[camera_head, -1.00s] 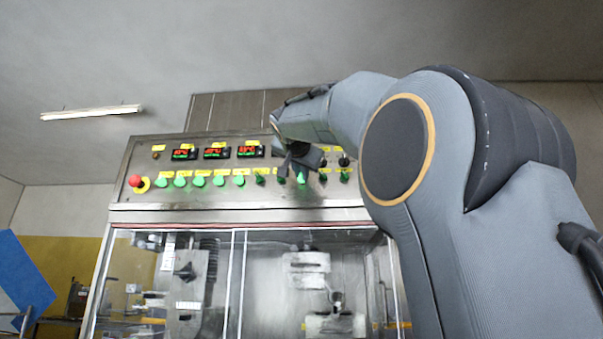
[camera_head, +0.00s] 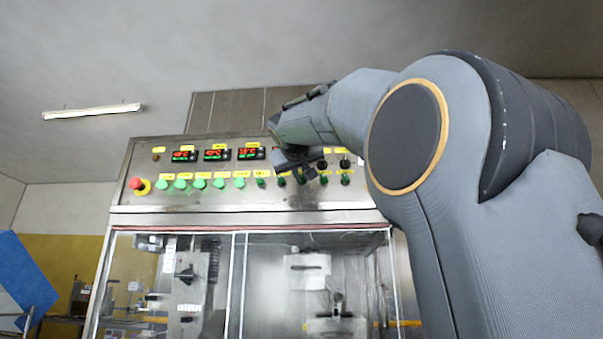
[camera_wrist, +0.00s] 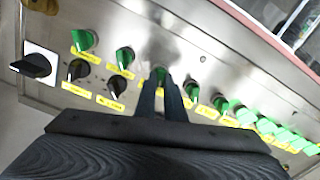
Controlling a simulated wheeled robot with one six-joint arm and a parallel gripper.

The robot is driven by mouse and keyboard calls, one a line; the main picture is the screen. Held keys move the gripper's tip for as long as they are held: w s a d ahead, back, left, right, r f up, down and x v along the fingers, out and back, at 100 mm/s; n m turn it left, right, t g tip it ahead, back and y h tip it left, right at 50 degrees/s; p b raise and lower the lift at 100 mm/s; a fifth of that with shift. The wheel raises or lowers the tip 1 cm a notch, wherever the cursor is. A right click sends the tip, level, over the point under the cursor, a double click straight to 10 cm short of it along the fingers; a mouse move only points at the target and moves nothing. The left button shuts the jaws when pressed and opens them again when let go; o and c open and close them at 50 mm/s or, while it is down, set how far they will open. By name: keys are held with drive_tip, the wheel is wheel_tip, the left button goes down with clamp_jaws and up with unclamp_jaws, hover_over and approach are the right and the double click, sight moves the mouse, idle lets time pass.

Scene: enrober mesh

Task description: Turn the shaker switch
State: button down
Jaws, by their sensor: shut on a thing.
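The control panel carries a row of green switches with yellow labels. My gripper (camera_head: 308,172) is at the right part of this row in the head view, its jaws tilted. In the wrist view my gripper (camera_wrist: 161,90) has its two dark fingers shut on a green switch (camera_wrist: 160,72), third from the row's end. The fingers hide most of this switch. Its label cannot be read, so I cannot tell by name that it is the shaker switch. In the head view the switch (camera_head: 301,180) looks dark green and is partly covered.
Close neighbours are a green switch (camera_wrist: 125,56) and a black knob (camera_wrist: 119,85). A large black rotary switch (camera_wrist: 32,66) sits at the panel's edge. A red emergency button (camera_head: 137,184) is at the far left. Clear machine doors (camera_head: 170,280) lie below the panel.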

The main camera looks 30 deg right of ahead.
drive_tip(key=shift+f+n+p, duration=0.1)
drive_tip(key=shift+n+p, duration=0.2)
drive_tip(key=shift+n, duration=0.8)
drive_tip(key=c, duration=1.8)
unclamp_jaws()
drive_tip(key=shift+c, duration=0.2)
drive_tip(key=shift+s+a, duration=0.1)
drive_tip(key=b+v, duration=0.1)
drive_tip(key=v, duration=0.6)
drive_tip(key=shift+s+a, duration=0.2)
drive_tip(key=shift+s, duration=0.05)
